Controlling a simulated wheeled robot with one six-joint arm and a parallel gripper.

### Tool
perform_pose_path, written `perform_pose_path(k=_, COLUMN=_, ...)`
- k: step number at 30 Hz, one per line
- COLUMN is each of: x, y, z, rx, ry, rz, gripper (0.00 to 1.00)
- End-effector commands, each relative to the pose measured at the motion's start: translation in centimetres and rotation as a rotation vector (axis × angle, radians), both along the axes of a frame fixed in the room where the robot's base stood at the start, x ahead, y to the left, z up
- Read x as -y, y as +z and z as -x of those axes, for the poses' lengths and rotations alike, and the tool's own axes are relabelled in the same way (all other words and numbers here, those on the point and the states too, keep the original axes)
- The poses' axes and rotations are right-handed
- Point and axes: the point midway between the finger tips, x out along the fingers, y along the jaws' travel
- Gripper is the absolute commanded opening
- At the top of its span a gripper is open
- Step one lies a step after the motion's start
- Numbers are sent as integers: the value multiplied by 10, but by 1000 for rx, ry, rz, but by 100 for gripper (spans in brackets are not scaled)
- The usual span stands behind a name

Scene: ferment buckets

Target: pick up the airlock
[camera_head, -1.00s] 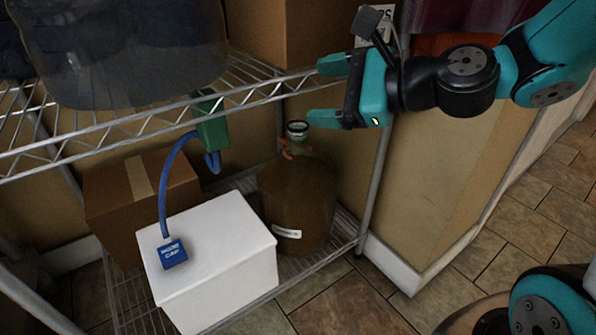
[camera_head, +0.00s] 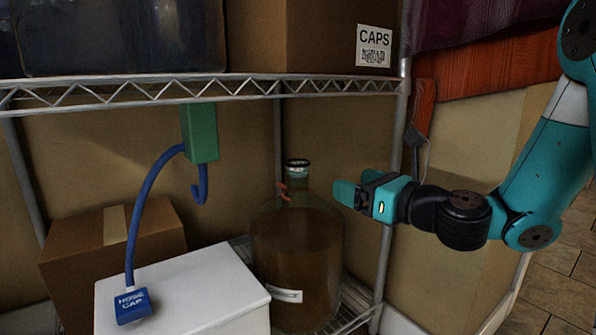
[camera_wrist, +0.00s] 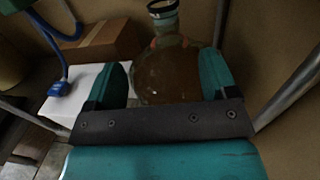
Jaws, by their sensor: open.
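I cannot make out an airlock for certain in either view. A large brown-filled glass carboy (camera_head: 298,245) stands on the lower shelf. Its narrow neck (camera_head: 297,172) has a dark rim, and a small reddish piece (camera_head: 284,192) hangs beside it. My gripper (camera_head: 343,193) is just right of the carboy's neck and shoulder in the head view, with its fingers pointing left. In the wrist view my gripper (camera_wrist: 160,78) is open and empty, with the carboy (camera_wrist: 165,72) beyond and between its fingers.
A wire shelf edge (camera_head: 200,93) runs above the carboy. A white box (camera_head: 190,290) and a cardboard box (camera_head: 160,228) stand left. A shelf post (camera_head: 386,255) stands near my arm.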

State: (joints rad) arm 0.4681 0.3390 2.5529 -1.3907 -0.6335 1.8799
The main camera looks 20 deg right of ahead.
Motion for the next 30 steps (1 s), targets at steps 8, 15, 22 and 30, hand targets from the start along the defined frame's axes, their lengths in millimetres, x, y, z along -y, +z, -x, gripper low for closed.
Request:
perform_pose_path(k=8, x=-20, y=6, z=-36, rx=-7, ry=3, rz=4, gripper=79)
perform_pose_path(k=15, x=-41, y=5, z=-82, rx=-4, ry=0, rz=5, gripper=79)
perform_pose_path(k=22, x=-48, y=1, z=-100, rx=-4, ry=-3, rz=5, gripper=79)
perform_pose_path(k=30, x=-59, y=7, z=-136, rx=-5, ry=-1, rz=7, gripper=79)
